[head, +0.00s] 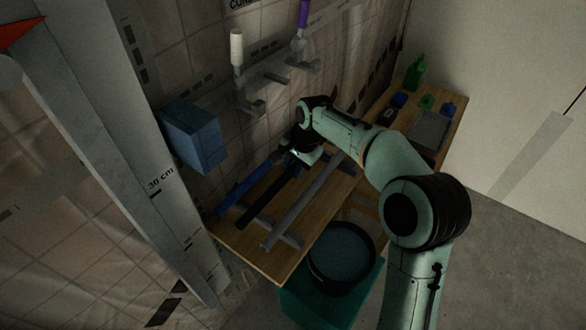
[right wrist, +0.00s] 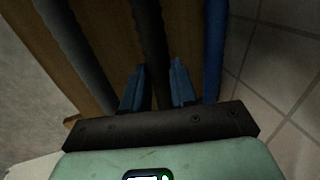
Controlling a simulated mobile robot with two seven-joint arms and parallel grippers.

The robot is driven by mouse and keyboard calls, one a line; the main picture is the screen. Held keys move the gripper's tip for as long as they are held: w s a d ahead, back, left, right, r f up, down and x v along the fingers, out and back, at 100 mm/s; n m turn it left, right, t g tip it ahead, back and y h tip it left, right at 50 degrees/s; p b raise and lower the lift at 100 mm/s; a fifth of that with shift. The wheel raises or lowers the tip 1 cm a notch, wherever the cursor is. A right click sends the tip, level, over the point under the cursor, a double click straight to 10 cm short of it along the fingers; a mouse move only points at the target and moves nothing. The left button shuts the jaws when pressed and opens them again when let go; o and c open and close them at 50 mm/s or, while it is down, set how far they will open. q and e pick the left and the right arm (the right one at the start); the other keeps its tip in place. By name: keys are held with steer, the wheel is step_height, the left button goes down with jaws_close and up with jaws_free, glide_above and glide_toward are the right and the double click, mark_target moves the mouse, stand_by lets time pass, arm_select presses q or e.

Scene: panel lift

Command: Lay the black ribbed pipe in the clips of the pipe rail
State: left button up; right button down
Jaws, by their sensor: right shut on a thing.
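The black ribbed pipe (head: 270,197) lies along the wooden bench between a blue pipe (head: 248,186) and a grey pipe (head: 302,202). My right gripper (head: 302,155) is shut on the black pipe near its far end. In the right wrist view, the black pipe (right wrist: 150,40) runs between the blue fingers of my right gripper (right wrist: 157,88). A grey wall fixture (head: 268,80) with projecting holders is on the tiled wall; I cannot tell whether it is the pipe rail. My left gripper is not in view.
A blue box (head: 193,136) is on the wall left of the bench. A white-topped item (head: 237,48) and a purple one (head: 303,14) stand at the wall fixture. A black bucket (head: 342,282) is before the bench. Green bottles (head: 416,72) stand at the bench's far end.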

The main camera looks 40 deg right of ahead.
steer(key=shift+w+f, duration=0.15)
steer(key=shift+f, duration=0.45)
steer(key=shift+f, duration=0.2)
steer(key=c, duration=0.9)
jaws_free()
steer(key=shift+b, duration=0.3)
steer(key=a+p+v, duration=0.1)
steer(key=p+v, duration=0.1)
steer(key=v, duration=1.1)
steer(key=shift+s+d+r, duration=0.15)
steer(key=shift+s+r, duration=0.05)
steer(key=shift+s, duration=0.15)
